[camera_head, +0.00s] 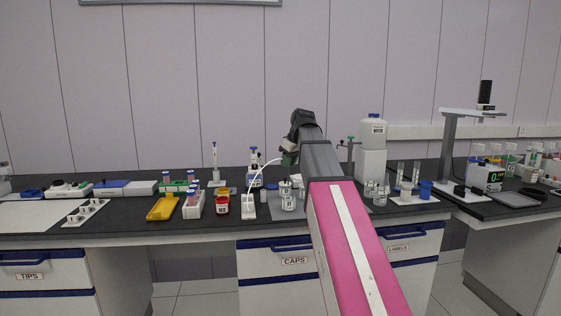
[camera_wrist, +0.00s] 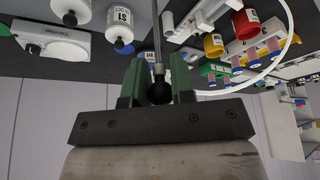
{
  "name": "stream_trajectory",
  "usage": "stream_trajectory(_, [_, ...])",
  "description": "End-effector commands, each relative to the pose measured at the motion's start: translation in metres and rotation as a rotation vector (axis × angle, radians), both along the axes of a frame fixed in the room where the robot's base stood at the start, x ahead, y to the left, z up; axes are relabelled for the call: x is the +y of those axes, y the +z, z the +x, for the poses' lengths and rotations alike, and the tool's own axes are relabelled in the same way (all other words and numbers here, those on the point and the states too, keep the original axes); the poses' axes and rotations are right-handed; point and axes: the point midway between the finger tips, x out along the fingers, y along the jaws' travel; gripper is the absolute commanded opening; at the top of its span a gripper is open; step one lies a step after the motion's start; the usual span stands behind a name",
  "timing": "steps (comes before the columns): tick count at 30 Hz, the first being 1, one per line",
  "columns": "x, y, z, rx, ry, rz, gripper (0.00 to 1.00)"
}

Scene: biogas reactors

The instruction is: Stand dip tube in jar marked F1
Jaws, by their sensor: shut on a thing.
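My gripper (camera_head: 288,160) is raised above the middle of the bench. In the wrist view its green fingers (camera_wrist: 160,80) are shut on the dip tube (camera_wrist: 157,30), a thin grey rod with a dark rounded end between the fingers. A white hose (camera_wrist: 285,55) arcs off to the right there; it also arcs left of my gripper in the head view. Clear labelled jars (camera_head: 288,201) stand on the bench below my gripper. More small jars (camera_head: 370,190) stand to the right. I cannot read F1 on any jar. One lidded jar in the wrist view is marked S1 (camera_wrist: 121,30).
A white block (camera_head: 248,207), red jar (camera_head: 222,203), yellow tray (camera_head: 163,207) and tube rack (camera_head: 193,206) stand left of the jars. A tall white bottle (camera_head: 373,135) stands behind on the right. A stand (camera_head: 448,145) rises farther right. My arm hides part of the bench.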

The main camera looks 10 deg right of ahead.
Motion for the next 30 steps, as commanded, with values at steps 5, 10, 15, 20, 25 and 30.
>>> stream_trajectory(5, [0.0, -0.011, 0.0, 0.001, -0.001, 0.0, 0.0])
stream_trajectory(10, [0.0, -0.025, -0.001, 0.001, 0.0, 0.0, 0.0])
stream_trajectory(15, [0.0, -0.039, -0.001, 0.001, 0.0, 0.0, 0.0])
stream_trajectory(20, [0.0, -0.053, -0.001, 0.001, 0.0, 0.0, 0.0])
stream_trajectory(25, [0.0, -0.067, -0.001, 0.001, 0.001, 0.0, 0.0])
stream_trajectory(30, [0.0, -0.081, 0.0, 0.001, 0.0, 0.0, 0.0])
